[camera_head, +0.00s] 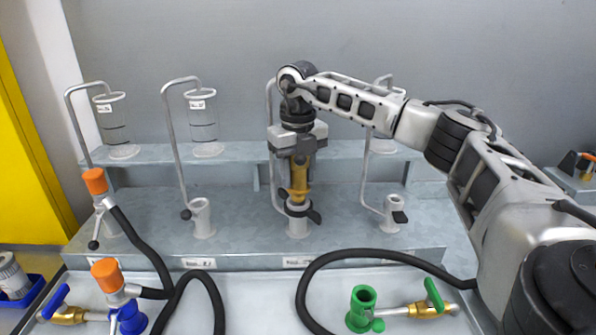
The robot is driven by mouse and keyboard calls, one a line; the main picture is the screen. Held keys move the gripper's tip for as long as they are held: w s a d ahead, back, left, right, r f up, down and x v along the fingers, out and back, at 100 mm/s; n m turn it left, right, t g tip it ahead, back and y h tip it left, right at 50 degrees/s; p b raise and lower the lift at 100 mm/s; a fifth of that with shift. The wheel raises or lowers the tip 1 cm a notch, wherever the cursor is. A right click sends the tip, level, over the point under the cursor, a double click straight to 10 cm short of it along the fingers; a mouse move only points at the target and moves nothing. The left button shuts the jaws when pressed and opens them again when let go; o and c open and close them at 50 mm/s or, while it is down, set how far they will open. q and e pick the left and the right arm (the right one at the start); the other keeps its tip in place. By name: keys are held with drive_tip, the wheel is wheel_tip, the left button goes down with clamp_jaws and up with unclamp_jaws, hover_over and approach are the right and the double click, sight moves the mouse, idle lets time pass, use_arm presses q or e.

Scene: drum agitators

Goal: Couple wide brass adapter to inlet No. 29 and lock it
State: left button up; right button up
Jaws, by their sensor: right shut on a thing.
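My right gripper (299,158) comes down from above at the middle station and is shut on the brass adapter (299,180). The adapter is upright, directly over the middle inlet (298,225), a light upright stub with a dark collar and levers at its top. The adapter's lower end meets the collar; I cannot tell whether it is fully seated or whether the levers are locked. The label below this inlet is too small to read, so the number 29 cannot be confirmed. My left gripper is not in view.
Other inlets stand left (201,217) and right (394,213) on the grey metal step. Clear cylinders (203,125) with bent pipes stand behind. Black hoses, orange-capped fittings (107,275), a blue-handled valve (68,314) and a green fitting (363,308) occupy the front.

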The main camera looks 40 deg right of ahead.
sight(298, 185)
drive_tip(key=shift+f, duration=0.15)
drive_tip(key=shift+f+b, duration=0.55)
drive_tip(key=shift+f, duration=0.45)
drive_tip(key=shift+f, duration=0.35)
idle(0.3)
drive_tip(key=o, duration=1.2)
drive_tip(key=shift+o, duration=0.3)
wheel_tip(298, 185, up, 3)
drive_tip(key=shift+r+p, duration=0.15)
drive_tip(key=shift+p, duration=0.6)
wheel_tip(298, 185, up, 14)
